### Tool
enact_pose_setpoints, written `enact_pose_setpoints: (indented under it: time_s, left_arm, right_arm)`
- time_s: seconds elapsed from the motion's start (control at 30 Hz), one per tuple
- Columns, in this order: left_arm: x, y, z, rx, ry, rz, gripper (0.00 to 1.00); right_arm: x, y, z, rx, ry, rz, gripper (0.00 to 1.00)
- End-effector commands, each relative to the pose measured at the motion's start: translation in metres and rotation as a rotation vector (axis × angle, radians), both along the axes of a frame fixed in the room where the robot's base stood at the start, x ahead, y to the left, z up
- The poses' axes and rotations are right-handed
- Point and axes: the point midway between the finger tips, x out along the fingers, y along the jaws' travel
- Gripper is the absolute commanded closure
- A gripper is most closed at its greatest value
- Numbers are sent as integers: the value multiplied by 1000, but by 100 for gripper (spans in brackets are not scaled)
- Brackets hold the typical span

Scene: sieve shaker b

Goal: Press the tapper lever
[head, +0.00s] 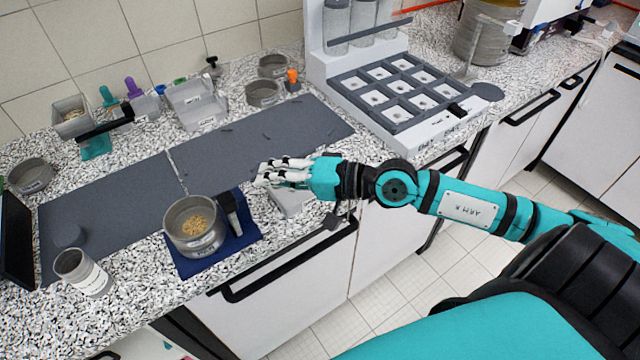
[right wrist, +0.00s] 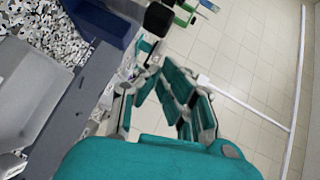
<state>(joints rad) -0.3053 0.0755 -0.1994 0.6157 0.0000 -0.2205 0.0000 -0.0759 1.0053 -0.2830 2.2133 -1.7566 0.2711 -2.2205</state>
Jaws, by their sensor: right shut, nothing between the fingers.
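My right gripper (head: 266,174) reaches in from the right in the head view, with its white fingers closed together and nothing between them. In the right wrist view its fingers (right wrist: 155,88) also show. A pale grey block (head: 291,203) stands on the counter below the gripper, partly covered by it. A small dark paddle (head: 332,221) sticks out to the right of this block at the counter's front edge; it looks like the tapper lever. The hand seems to be above the block, but contact cannot be told. A black block (right wrist: 158,18) shows beyond the fingertips in the wrist view. My left gripper is not in view.
A sieve pan (head: 192,228) with grains stands on a blue mat (head: 212,262), beside a dark upright object (head: 230,212). A rack with a compartment tray (head: 388,98) stands behind.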

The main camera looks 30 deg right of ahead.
Motion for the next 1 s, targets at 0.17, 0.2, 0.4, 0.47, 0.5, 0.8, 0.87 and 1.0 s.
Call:
enact_pose_setpoints:
  time_s: [0.17, 0.2, 0.4, 0.47, 0.5, 0.8, 0.87, 1.0]
  left_arm:
    - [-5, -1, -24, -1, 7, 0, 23]
    - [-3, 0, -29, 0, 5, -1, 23]
    - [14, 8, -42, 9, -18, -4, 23]
    - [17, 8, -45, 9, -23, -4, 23]
    - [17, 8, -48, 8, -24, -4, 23]
    - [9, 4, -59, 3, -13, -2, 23]
    - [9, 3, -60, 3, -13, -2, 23]
    - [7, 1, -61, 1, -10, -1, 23]
  right_arm:
    - [-16, -17, -2, -6, 1, -1, 100]
    - [-20, -19, -1, -6, 1, 1, 100]
    - [-30, -30, 7, 4, 4, -3, 100]
    - [-33, -33, 7, 3, 4, -3, 100]
    - [-35, -35, 8, 2, 4, -3, 100]
    - [-50, -48, 19, 7, -3, 1, 100]
    - [-53, -51, 20, 6, -1, 1, 100]
    - [-57, -56, 22, 2, -2, 0, 100]
